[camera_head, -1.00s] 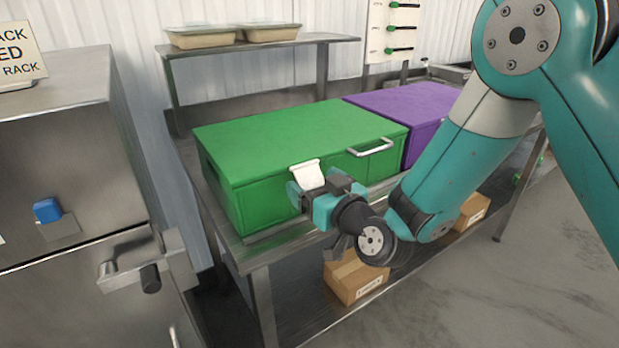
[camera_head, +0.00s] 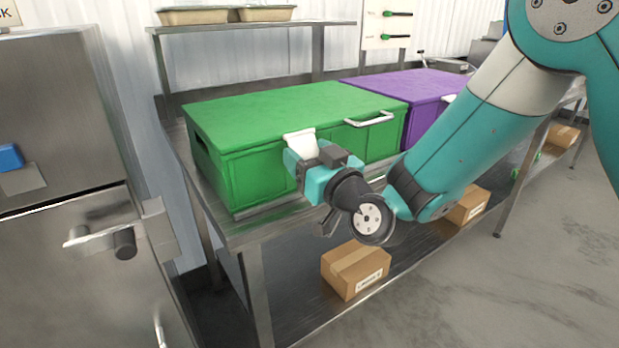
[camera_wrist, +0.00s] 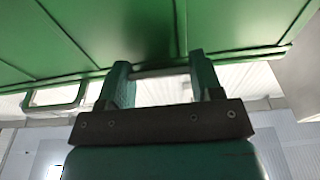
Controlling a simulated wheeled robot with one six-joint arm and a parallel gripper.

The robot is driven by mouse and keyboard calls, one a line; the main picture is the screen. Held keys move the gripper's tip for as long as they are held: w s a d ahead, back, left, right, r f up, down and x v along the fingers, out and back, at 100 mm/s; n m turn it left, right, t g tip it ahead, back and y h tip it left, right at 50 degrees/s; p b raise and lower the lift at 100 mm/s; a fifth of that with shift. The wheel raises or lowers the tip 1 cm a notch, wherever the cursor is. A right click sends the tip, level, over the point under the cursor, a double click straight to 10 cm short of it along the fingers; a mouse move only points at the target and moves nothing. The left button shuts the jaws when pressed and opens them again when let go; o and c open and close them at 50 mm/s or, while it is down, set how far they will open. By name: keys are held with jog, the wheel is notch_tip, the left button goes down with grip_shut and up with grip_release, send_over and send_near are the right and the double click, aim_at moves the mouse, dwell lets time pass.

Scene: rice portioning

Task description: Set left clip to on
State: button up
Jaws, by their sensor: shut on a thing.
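The green box (camera_head: 270,165) stands closed on the metal table, its lid (camera_head: 290,105) on top. In the wrist view my gripper's two teal fingers (camera_wrist: 160,75) stand on either side of a pale bar, the clip (camera_wrist: 160,71), against the green box (camera_wrist: 150,30). The clip's lower part is hidden by my gripper.
A purple box (camera_head: 400,90) with its own white clip stands right of the green one. Cardboard boxes (camera_head: 355,270) lie on the lower shelf. A steel cabinet (camera_head: 60,120) with a blue switch (camera_head: 10,157) stands at left. The floor at right is clear.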

jog(key=f+t+b, duration=0.1)
jog(key=b, duration=0.3)
jog(key=shift+w+y, duration=0.15)
jog(key=shift+y, duration=0.15)
jog(key=shift+r+b, duration=0.25)
jog(key=shift+b, duration=0.2)
jog(key=o, duration=0.9)
jog(key=shift+s+d+f+b, duration=0.2)
jog(key=shift+s+b, duration=0.1)
jog(key=shift+b, duration=0.35)
jog(key=shift+b+v, duration=8.25)
jog(key=shift+b, duration=0.2)
